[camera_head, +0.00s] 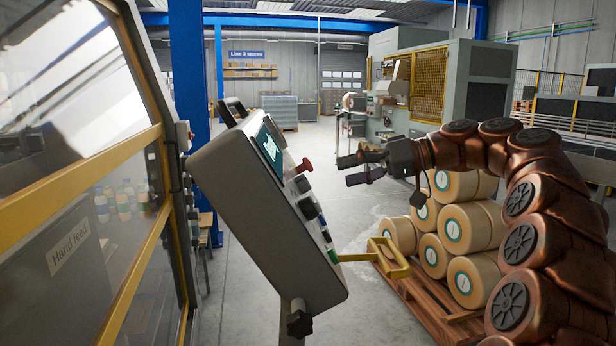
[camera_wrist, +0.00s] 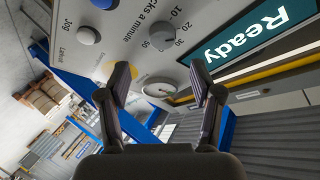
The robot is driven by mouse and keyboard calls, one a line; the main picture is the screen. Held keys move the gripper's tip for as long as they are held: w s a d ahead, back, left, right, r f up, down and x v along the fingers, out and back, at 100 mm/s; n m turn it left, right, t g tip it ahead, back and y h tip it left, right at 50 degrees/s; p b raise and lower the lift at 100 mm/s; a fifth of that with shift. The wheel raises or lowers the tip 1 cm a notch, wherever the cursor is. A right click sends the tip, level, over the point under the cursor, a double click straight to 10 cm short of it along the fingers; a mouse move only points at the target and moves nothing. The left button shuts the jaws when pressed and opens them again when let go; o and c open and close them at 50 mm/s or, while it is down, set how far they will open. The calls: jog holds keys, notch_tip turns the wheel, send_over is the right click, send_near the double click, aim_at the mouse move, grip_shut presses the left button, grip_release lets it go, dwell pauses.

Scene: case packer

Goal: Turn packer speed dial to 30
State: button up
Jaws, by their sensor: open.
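The packer's control panel (camera_head: 262,205) is a tilted pale grey box at centre left in the head view. Its face (camera_wrist: 215,20) fills the upper part of the wrist view. The speed dial (camera_wrist: 162,35) is a dark round knob ringed by numbers including 10, 20, 30 and 50, under lettering ending "cks a minute". I cannot read its pointer clearly. Several knobs show edge-on in the head view; I cannot tell which is the dial. My gripper (camera_head: 352,171) is open and empty, right of the panel and apart from it. Its two fingers (camera_wrist: 163,88) also show in the wrist view.
The panel also bears a "Ready" screen (camera_wrist: 250,40), a Jog button (camera_wrist: 88,35) and a red button (camera_head: 304,166). A yellow bracket (camera_head: 390,258) juts from its lower right. Large rolls (camera_head: 441,255) are stacked on a wooden pallet (camera_head: 437,308) below my arm. Open floor lies behind.

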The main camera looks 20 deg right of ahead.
aim_at(303, 184)
jog(key=shift+p+x, duration=0.65)
jog(key=shift+x, duration=3.4)
jog(key=shift+s, duration=0.15)
jog(key=shift+c, duration=0.2)
jog(key=c, duration=1.1)
jog(key=shift+r, duration=0.1)
